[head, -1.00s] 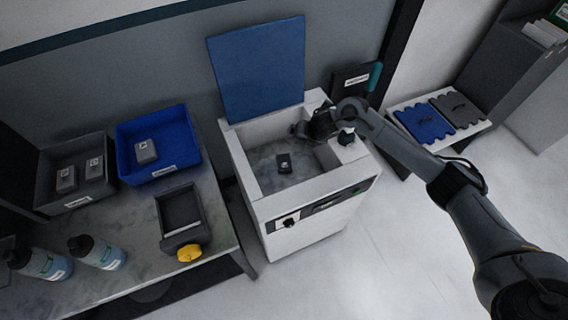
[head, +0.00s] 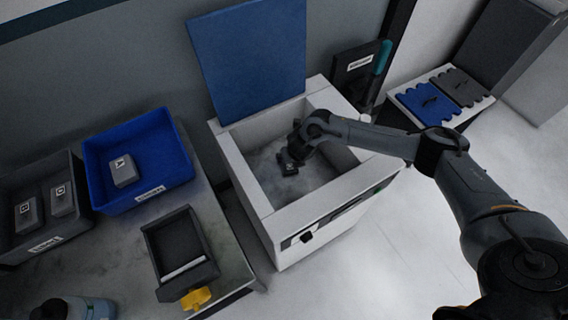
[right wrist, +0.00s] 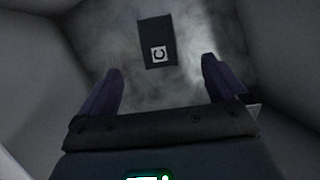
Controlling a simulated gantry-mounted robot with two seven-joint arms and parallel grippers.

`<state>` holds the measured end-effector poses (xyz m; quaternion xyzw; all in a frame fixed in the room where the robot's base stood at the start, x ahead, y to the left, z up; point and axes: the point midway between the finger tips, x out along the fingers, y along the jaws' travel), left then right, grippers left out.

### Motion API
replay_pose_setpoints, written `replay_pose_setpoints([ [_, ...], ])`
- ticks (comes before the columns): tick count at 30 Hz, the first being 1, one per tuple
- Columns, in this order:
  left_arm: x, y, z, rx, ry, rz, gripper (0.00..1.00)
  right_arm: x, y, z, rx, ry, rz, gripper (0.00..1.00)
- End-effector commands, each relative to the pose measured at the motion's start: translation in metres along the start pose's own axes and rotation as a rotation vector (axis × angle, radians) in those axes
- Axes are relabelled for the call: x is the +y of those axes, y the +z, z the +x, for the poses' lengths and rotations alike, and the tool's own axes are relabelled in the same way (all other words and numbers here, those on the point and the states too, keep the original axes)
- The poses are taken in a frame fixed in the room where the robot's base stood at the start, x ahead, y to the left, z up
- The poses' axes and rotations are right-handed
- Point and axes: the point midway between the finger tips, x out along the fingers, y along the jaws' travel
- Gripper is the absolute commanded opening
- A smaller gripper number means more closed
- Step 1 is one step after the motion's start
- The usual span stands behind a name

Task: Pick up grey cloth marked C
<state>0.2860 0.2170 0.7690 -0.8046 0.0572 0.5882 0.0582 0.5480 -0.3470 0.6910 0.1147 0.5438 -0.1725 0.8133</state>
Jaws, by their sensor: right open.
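The grey cloth marked C (right wrist: 155,38) lies on the floor of the white open-topped machine's basin (head: 240,180). In the right wrist view it is a dark block with a white label bearing a C, ahead of and between the fingertips. In the head view the cloth (head: 287,164) shows partly beside my gripper. My right gripper (head: 294,150) reaches down into the basin close to it. In the right wrist view the fingers (right wrist: 162,75) are wide apart with nothing between them. My left gripper is not in view.
The basin walls surround my right gripper, and a raised blue lid (head: 250,60) stands behind. On the left table are a blue bin (head: 165,188) with one grey block, a grey bin (head: 30,245) with two blocks, and a dark tray (head: 150,250) with a yellow knob.

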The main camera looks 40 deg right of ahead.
Motion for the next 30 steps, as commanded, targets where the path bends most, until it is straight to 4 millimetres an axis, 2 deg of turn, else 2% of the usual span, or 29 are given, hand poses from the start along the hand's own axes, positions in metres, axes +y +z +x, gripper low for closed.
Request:
replay_pose_setpoints([
  [1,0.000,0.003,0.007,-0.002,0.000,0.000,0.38,0.000,-0.002,0.009,0.001,0.000,0.001,0.99],
  [9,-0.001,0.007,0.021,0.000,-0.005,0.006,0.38,0.001,-0.003,0.044,0.001,0.000,0.002,0.99],
  [19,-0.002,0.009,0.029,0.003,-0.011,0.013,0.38,0.002,-0.003,0.065,0.000,0.001,0.001,0.99],
  [25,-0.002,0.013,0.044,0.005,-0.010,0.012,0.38,0.005,-0.006,0.091,0.000,0.000,0.002,0.99],
  [30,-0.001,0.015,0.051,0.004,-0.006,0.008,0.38,0.005,-0.005,0.106,0.000,0.001,0.001,0.99],
])
